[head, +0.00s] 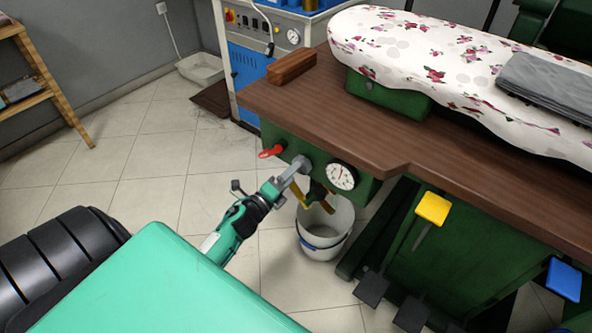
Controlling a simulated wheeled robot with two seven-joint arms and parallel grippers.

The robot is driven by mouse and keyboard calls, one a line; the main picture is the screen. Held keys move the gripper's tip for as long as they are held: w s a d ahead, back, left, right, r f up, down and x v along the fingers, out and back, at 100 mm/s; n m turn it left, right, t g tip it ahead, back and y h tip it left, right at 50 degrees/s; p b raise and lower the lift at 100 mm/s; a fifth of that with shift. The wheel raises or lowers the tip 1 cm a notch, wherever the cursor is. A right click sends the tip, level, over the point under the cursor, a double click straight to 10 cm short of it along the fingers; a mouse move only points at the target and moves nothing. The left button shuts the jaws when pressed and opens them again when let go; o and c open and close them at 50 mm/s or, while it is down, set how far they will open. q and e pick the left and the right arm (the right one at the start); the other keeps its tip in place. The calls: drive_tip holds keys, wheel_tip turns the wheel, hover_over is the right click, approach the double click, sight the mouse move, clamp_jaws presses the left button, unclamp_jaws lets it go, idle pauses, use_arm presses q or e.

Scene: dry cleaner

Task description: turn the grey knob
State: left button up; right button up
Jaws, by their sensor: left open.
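The grey knob (303,163) is on the green front panel of the wooden-topped machine, between a red handle (271,152) and a round white dial (341,176). My left gripper (294,171) reaches up to it from the lower left, with its fingertips right at the knob. The gripper is open, and its fingers partly cover the knob. I cannot tell whether they touch it. My right gripper is not in view.
A white bucket (323,247) stands on the floor below the panel. The wooden worktop (300,108) overhangs the panel and carries a brown block (291,67) and a floral padded board (400,48). Yellow (432,208) and blue (564,280) pedals are at the right.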

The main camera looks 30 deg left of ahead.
use_arm(q)
drive_tip(key=s+a, duration=0.1)
drive_tip(key=s, duration=0.9)
drive_tip(key=shift+s+f, duration=0.2)
drive_tip(key=shift+f, duration=0.2)
